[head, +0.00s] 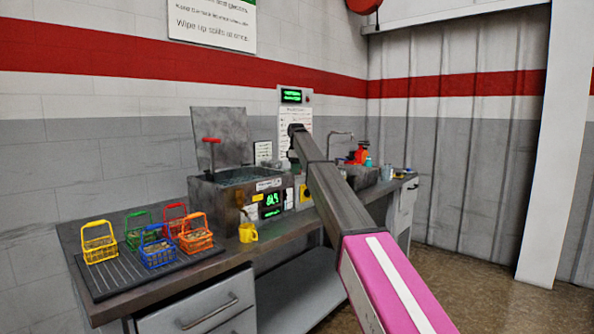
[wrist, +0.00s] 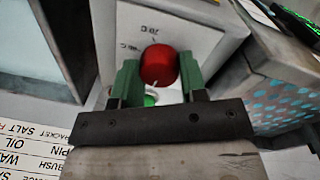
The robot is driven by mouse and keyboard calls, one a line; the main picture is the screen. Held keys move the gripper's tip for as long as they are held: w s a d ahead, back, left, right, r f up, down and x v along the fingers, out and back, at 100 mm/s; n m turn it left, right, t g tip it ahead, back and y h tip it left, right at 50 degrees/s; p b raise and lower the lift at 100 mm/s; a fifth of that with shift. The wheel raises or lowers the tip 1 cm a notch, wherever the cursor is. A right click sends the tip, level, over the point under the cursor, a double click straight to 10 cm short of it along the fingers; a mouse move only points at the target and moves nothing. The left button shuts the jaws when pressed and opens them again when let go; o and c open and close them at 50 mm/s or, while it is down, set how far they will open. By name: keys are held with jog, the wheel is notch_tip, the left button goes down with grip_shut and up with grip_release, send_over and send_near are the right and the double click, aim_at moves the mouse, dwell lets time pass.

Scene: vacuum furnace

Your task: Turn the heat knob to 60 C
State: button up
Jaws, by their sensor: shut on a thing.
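The red heat knob (wrist: 158,64) shows in the wrist view on a pale panel (wrist: 185,25) with small temperature marks, too blurred to read surely. My gripper (wrist: 157,74) is shut on the knob, with one green finger on each side of it. A green, lit-looking button (wrist: 150,99) shows just below the knob, between the fingers. In the head view a dark metal bath (head: 228,199) has a green lit display (head: 271,199) on its front; its digits are hard to read. My arm hides the knob and fingertips there.
Coloured wire baskets stand on a black ribbed mat (head: 125,278) at the bench's left. A yellow mug (head: 248,233) stands by the bath. Its raised lid (head: 218,135) and a red-handled tool (head: 211,148) rise behind. A sink and bottles are at right.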

jog(key=m, duration=1.3)
jog(key=shift+m, duration=0.3)
jog(key=shift+w+m+g, duration=0.1)
jog(key=shift+m+g, duration=0.3)
jog(key=shift+m, duration=1.9)
jog(key=o, duration=0.9)
jog(key=shift+o, duration=0.2)
jog(key=shift+r, duration=0.1)
